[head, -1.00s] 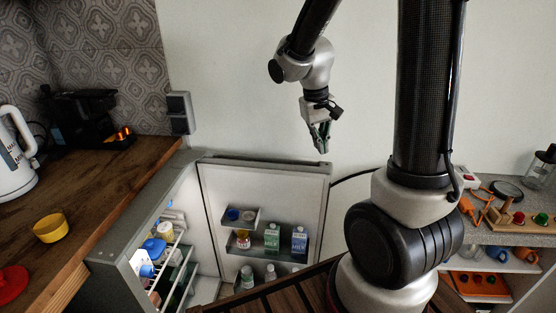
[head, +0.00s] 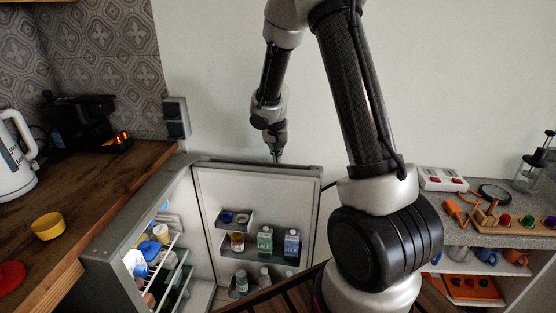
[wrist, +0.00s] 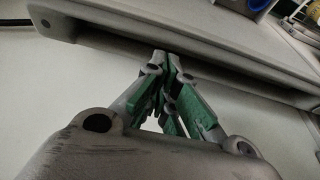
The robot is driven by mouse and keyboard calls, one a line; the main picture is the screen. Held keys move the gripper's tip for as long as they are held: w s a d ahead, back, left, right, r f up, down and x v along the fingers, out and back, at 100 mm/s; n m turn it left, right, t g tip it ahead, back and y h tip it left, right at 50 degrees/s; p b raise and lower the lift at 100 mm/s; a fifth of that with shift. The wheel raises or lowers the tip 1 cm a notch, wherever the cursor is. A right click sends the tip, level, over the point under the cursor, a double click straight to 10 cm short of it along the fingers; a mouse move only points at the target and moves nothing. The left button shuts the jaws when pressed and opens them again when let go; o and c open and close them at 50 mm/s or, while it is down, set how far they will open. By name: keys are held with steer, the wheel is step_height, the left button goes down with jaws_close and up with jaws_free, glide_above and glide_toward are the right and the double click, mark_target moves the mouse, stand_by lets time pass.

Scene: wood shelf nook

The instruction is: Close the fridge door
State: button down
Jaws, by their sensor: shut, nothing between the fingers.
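The fridge door (head: 256,206) stands wide open in the head view, its inner side with shelves facing me. The fridge body (head: 130,235) is to its left, open, with bottles and racks inside. My gripper (head: 277,160) is shut and empty, pointing down at the door's top edge, on the wall side. In the wrist view the shut fingers (wrist: 168,70) with green pads reach toward the grey door edge (wrist: 215,50). I cannot tell whether the tips touch it.
Milk cartons (head: 265,241) and small jars sit in the door shelves. A wood counter (head: 95,200) with a yellow cup (head: 48,226) and kettle (head: 15,155) is at the left. A grey shelf unit (head: 500,225) with toys is at the right.

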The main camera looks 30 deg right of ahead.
steer(key=shift+x, duration=1.45)
steer(key=shift+s, duration=0.1)
